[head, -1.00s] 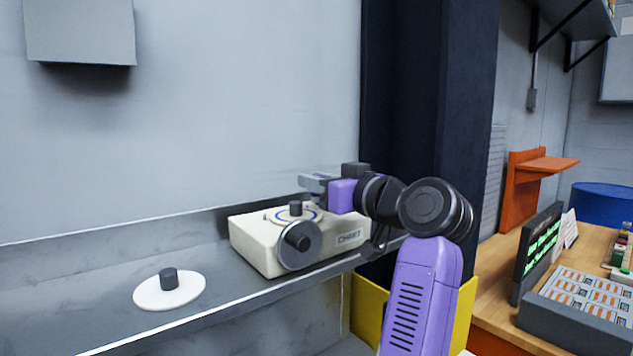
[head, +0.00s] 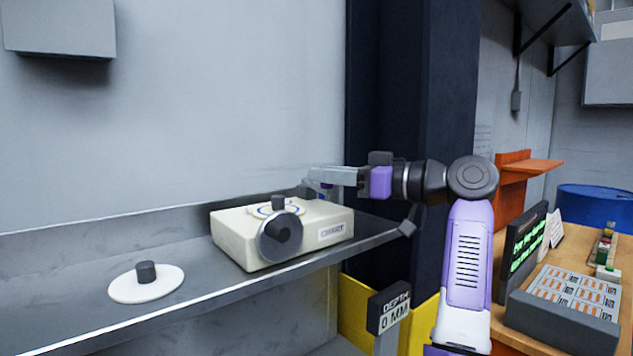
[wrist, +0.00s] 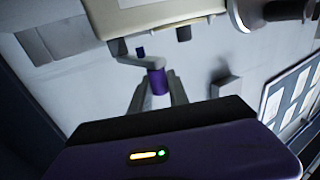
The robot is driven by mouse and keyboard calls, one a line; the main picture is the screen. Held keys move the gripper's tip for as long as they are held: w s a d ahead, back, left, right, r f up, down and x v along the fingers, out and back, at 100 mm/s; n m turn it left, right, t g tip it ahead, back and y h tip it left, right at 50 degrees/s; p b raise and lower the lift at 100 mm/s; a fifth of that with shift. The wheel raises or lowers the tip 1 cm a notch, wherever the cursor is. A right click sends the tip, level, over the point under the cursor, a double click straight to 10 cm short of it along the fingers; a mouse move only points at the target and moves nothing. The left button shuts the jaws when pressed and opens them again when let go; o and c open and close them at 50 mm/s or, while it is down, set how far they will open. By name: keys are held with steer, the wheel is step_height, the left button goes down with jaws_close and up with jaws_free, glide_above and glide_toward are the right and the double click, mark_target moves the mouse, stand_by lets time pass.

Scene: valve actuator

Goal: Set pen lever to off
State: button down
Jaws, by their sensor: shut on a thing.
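The cream chart box (head: 285,238), labelled CHART, sits on the grey ledge. In the wrist view its edge (wrist: 165,14) is at the top. A grey crank-like lever with a purple knob (wrist: 157,81) stands at that edge, beside a small blue mark (wrist: 140,51). My gripper (wrist: 158,92) has its two grey fingers on either side of the purple knob and is shut on it. In the head view my gripper (head: 318,180) reaches in from the right, at the box's back right. The lever is hard to make out there, partly hidden by the fingers.
A black dial (head: 281,237) is on the box's front, and a black knob (head: 278,202) on its top. A white disc with a black knob (head: 146,284) lies on the ledge (head: 60,318) at left. A DEPTH sign (head: 388,308) stands below my arm. A dark column rises behind.

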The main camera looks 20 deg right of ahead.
steer(key=shift+w+d+b, duration=0.2)
steer(key=shift+d+b, duration=0.05)
steer(key=shift+d, duration=0.5)
steer(key=shift+w+d+b, duration=0.15)
steer(key=shift+d+b, duration=0.05)
steer(key=shift+d, duration=0.65)
steer(key=c, duration=1.3)
jaws_free()
steer(key=shift+o, duration=0.2)
steer(key=b+v, duration=0.2)
steer(key=v, duration=0.5)
steer(key=shift+s+d, duration=0.2)
steer(key=shift+s, duration=0.1)
